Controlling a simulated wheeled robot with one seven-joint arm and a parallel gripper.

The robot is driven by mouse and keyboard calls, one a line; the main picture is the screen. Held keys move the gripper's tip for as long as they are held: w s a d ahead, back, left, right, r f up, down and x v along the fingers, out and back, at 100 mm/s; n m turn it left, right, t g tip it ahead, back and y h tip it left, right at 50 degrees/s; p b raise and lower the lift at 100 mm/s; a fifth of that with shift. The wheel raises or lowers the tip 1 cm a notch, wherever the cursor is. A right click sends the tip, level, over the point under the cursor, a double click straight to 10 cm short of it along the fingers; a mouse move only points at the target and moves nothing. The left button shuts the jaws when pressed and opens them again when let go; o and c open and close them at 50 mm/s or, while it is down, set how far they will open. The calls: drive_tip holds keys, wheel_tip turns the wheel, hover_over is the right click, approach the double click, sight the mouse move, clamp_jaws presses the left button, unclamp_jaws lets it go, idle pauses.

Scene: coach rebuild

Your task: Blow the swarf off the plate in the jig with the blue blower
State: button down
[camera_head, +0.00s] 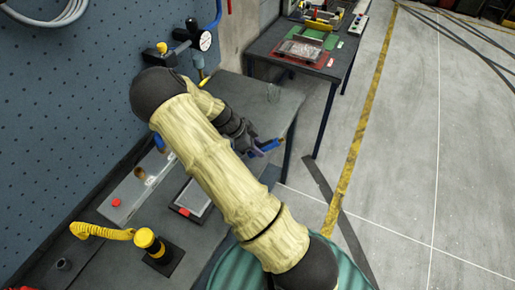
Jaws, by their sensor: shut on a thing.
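My gripper (262,149) is at the right end of the near bench, past the bend of my arm. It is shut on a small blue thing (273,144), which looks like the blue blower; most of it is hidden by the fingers. A dark-framed flat piece with a grey face and a red spot (194,199) lies on the near bench, partly behind my arm. On the far table is a fixture with a green base (331,41) and a grey plate-like piece (301,49) on red. I cannot tell which is the jig, and no swarf can be made out.
The near bench (110,262) runs along a blue pegboard wall. On it are a grey box with a red button (117,202) and a yellow-black post with a yellow coiled hose (146,238). A pressure gauge (205,41) is on the wall. Open floor lies right.

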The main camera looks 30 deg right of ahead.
drive_tip(key=shift+r+p, duration=0.85)
drive_tip(key=shift+r, duration=1)
drive_tip(key=shift+f, duration=0.1)
